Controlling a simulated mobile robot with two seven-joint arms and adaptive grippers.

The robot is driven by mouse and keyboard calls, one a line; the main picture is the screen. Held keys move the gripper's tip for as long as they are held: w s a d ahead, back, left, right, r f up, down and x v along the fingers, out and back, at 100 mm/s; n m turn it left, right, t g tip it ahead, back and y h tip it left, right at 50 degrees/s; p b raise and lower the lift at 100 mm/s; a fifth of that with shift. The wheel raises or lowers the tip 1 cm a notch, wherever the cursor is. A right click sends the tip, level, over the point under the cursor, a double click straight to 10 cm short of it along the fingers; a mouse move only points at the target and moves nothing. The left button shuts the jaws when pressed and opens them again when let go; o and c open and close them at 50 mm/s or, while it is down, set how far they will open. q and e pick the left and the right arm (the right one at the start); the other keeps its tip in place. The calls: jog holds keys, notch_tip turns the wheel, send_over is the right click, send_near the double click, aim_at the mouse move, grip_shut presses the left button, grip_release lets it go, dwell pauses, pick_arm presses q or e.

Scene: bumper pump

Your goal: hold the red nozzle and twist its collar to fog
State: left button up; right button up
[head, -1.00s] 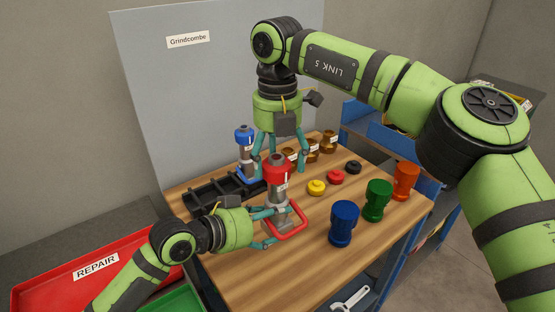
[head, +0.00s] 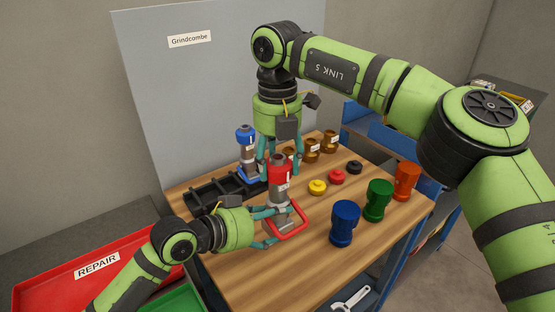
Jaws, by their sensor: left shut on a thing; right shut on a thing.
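The red nozzle stands upright over the workbench, with a red collar (head: 280,172) on top, a grey body (head: 279,204) and a red loop handle (head: 302,218). My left gripper (head: 271,227) reaches in from the left and is shut on the nozzle's lower body. My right gripper (head: 280,163) points down from above and is shut on the red collar, with its teal fingers around the top. The fingers partly hide the collar's upper part. The collar's exact setting is too small to read.
A blue nozzle (head: 246,150) stands by a black rack (head: 203,194) behind. Brass fittings (head: 312,146), small knobs (head: 317,187), and blue (head: 344,222), green (head: 378,199) and orange (head: 405,181) pieces stand to the right. A red REPAIR tray (head: 60,284) lies lower left.

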aim_at(276, 156)
jog(key=n, duration=0.4)
jog(key=shift+w+d+n, duration=0.25)
jog(key=shift+n, duration=0.05)
jog(key=n, duration=0.4)
jog(key=shift+a+f, duration=0.1)
jog(key=n, duration=0.5)
jog(key=shift+s+a, duration=0.1)
jog(key=shift+c, duration=0.2)
jog(key=shift+a+n, duration=0.15)
jog(key=shift+n, duration=1.65)
jog(key=shift+s, duration=0.1)
jog(key=o, duration=1.1)
notch_tip(276, 156, up, 12)
jog(key=shift+r, duration=0.1)
